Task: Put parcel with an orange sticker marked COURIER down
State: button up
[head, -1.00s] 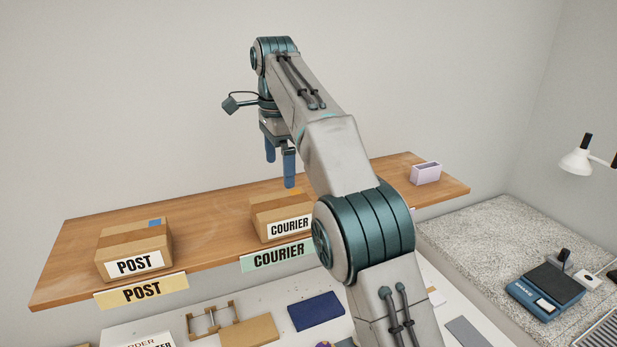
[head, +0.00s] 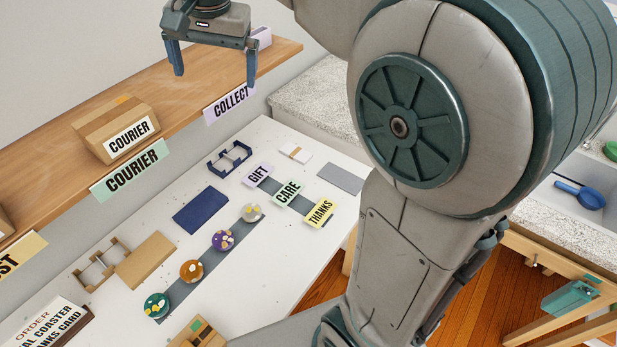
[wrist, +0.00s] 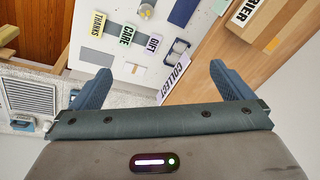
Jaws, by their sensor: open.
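The parcel (head: 92,135) is a brown cardboard box with a white COURIER label on its front and an orange sticker (head: 122,100) on top. It stands upright on the wooden shelf (head: 190,95), behind the green COURIER tag (head: 131,171). My gripper (head: 213,80) is open and empty, to the right of the parcel and apart from it, near the COLLECT tag (head: 229,103). In the wrist view the two fingers (wrist: 160,88) are spread with nothing between them. A label ending in RIER shows at that view's top edge.
A pale box (head: 262,37) stands at the shelf's far end, close behind my gripper. A POST tag (head: 20,255) is at the left.

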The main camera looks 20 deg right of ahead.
jog(key=s+d+f+n+t, duration=0.1)
jog(key=s+d+f+n, duration=0.1)
jog(key=s+d+f, duration=0.2)
jog(key=s+d+f+n+t+h, duration=0.1)
jog(key=s+d+f+n, duration=0.2)
jog(key=s+f, duration=0.7)
jog(key=s+d, duration=0.2)
jog(key=s, duration=0.1)
jog(key=shift+s+n, duration=0.3)
jog(key=shift+f, duration=0.1)
